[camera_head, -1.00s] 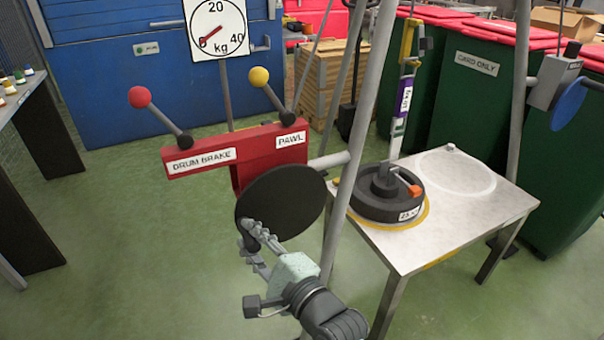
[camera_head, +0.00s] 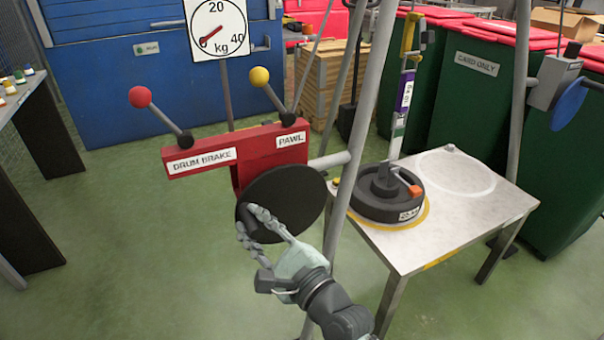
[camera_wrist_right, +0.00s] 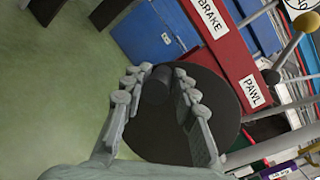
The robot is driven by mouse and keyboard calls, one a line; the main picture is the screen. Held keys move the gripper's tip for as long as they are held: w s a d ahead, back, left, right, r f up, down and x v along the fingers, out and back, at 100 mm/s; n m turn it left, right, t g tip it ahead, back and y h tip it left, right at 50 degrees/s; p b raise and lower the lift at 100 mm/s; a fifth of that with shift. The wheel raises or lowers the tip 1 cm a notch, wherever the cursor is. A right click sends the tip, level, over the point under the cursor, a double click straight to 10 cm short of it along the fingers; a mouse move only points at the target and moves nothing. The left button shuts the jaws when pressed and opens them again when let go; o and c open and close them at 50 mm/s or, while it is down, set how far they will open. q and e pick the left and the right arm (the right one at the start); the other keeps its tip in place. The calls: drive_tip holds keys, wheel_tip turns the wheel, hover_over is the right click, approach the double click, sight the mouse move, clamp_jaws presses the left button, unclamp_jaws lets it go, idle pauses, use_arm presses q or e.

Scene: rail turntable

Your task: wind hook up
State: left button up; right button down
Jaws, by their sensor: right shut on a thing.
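The black winch wheel (camera_head: 288,205) sits below the red bracket (camera_head: 250,152) with its drum brake and pawl levers. My right gripper (camera_head: 250,220) is at the wheel's left rim, its fingers around the dark crank knob. In the right wrist view the knob (camera_wrist_right: 156,86) stands between the two fingers. A yellow-topped upright piece (camera_head: 410,36) with a purple label hangs above the black round weight (camera_head: 376,206). I cannot make out a hook tip or whether it touches the weight. My left gripper is out of view.
The weight stands on a grey table (camera_head: 470,220) inside a yellow ring; a white ring beside it is empty. A dial (camera_head: 217,28) in kg has its needle near zero. Grey frame poles (camera_head: 362,110) stand close to the wheel.

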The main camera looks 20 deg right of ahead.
drive_tip(key=shift+w+d+r+m+t, duration=0.1)
drive_tip(key=shift+d+r+m+t, duration=0.2)
drive_tip(key=shift+r+m, duration=0.35)
drive_tip(key=shift+d+r+m+t, duration=0.1)
drive_tip(key=shift+d+r+m, duration=0.25)
drive_tip(key=shift+r+m, duration=0.3)
drive_tip(key=shift+f, duration=0.1)
drive_tip(key=d+r+m, duration=0.1)
drive_tip(key=m, duration=0.1)
drive_tip(key=d+m+t, duration=0.1)
drive_tip(key=m, duration=0.1)
drive_tip(key=shift+r+h, duration=0.3)
drive_tip(key=shift+r, duration=0.1)
drive_tip(key=c, duration=1.1)
unclamp_jaws()
drive_tip(key=shift+f, duration=0.2)
drive_tip(key=shift+a, duration=0.1)
